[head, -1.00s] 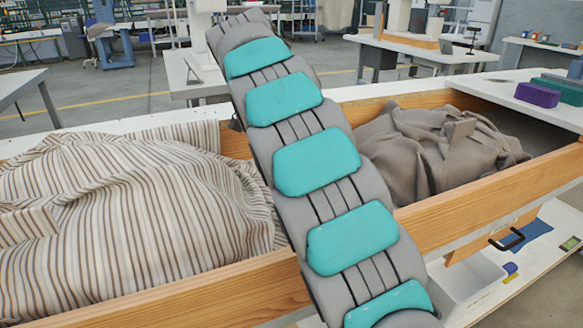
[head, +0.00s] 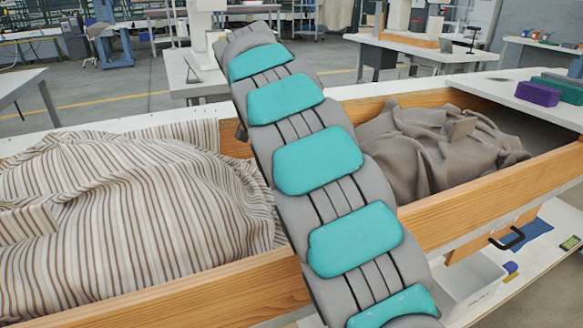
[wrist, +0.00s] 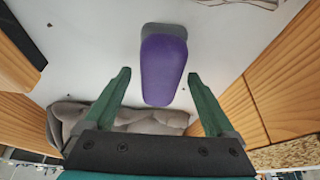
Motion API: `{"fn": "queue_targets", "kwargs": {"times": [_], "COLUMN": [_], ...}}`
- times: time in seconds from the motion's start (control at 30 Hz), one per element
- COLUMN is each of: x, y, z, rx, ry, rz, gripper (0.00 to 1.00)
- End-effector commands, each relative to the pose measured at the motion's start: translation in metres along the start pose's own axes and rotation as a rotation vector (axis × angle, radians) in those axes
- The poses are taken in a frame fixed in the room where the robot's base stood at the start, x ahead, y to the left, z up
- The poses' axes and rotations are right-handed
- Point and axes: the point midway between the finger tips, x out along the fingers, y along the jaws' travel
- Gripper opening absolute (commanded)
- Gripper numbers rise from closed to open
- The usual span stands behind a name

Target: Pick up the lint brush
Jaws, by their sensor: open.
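The lint brush (wrist: 164,65) shows in the wrist view as a long purple body with a grey end, on a pale flat surface (wrist: 90,45). My gripper (wrist: 158,76) is open, with one green finger on each side of the brush in the picture. The brush lies between the fingertips in the picture, a little nearer the right one. I see no finger touching it, and the height gap cannot be told. In the head view my arm covers the middle of the scene; I cannot make out the brush or the fingers there.
Wooden walls (wrist: 285,75) flank the pale surface in the wrist view. In the head view, striped cloth (head: 110,215) lies left of my arm and grey-brown cloth (head: 425,150) right of it. A purple block (head: 538,94) sits on a white ledge at right.

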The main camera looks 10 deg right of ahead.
Motion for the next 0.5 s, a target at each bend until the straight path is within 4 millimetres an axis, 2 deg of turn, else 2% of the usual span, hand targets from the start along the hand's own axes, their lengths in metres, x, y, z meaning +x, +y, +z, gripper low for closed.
{"fn": "queue_targets", "kwargs": {"times": [0.37,0.5], "x": [0.0011,0.0011], "y": [0.0,0.0], "z": [0.0004,0.0004], "rx": [0.0,0.0], "ry": [0.0,0.0], "rz": [0.0,0.0], "gripper": [0.9,0.74]}}
